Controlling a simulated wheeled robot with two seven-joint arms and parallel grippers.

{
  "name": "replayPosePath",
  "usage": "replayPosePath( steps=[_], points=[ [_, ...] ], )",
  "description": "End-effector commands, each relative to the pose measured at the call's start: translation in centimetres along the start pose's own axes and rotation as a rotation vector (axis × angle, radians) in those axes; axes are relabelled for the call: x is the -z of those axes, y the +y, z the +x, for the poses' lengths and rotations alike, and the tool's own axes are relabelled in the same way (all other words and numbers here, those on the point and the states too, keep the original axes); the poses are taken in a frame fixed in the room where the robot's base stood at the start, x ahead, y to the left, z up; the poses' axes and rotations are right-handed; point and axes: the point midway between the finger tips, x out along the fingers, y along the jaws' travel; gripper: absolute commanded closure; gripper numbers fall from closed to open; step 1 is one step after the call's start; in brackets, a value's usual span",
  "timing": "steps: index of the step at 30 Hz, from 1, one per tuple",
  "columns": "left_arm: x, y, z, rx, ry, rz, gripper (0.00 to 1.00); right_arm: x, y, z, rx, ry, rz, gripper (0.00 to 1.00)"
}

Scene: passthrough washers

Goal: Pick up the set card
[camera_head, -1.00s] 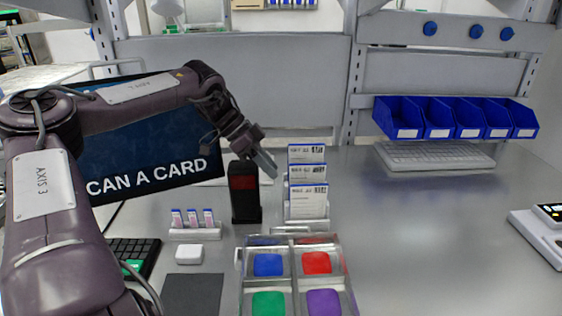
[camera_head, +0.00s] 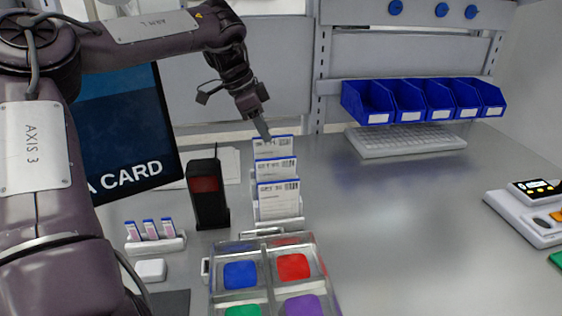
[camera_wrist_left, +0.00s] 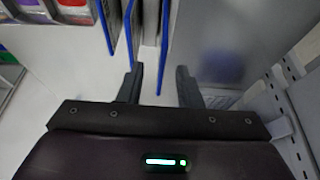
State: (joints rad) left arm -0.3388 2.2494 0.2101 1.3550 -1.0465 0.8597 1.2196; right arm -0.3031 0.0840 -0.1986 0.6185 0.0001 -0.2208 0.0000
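Several white cards with blue top edges stand in a rack: a front card (camera_head: 278,200), a middle card (camera_head: 276,175) and a rear card (camera_head: 272,148). My left gripper (camera_head: 265,134) points down at the top edge of the rear card. In the left wrist view its two fingers (camera_wrist_left: 159,82) are apart, with nothing clamped. The rear card's blue edge (camera_wrist_left: 165,45) lines up with the gap between the fingers; I cannot tell whether they touch it. My right gripper is not in view.
A black scanner (camera_head: 208,192) stands left of the rack, before a screen (camera_head: 125,135). A tray with coloured compartments (camera_head: 215,297) is in front. Small tubes (camera_head: 150,230) stand at left. Blue bins (camera_head: 410,100) hang at back right.

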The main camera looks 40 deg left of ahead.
Motion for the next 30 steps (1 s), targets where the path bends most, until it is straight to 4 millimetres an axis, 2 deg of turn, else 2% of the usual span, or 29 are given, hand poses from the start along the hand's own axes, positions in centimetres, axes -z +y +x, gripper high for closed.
replayPosePath(
  steps=[15,24,30],
  points=[
    [0.8,-0.2,6.5,-0.003,0.0,-0.001,0.68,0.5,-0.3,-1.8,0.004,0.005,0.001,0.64],
    [0.7,-0.3,7.1,-0.001,0.002,-0.001,0.68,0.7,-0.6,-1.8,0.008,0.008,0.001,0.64],
    [0.8,-0.3,7.1,-0.001,0.002,-0.001,0.93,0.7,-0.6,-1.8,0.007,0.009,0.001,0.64]
  ],
)
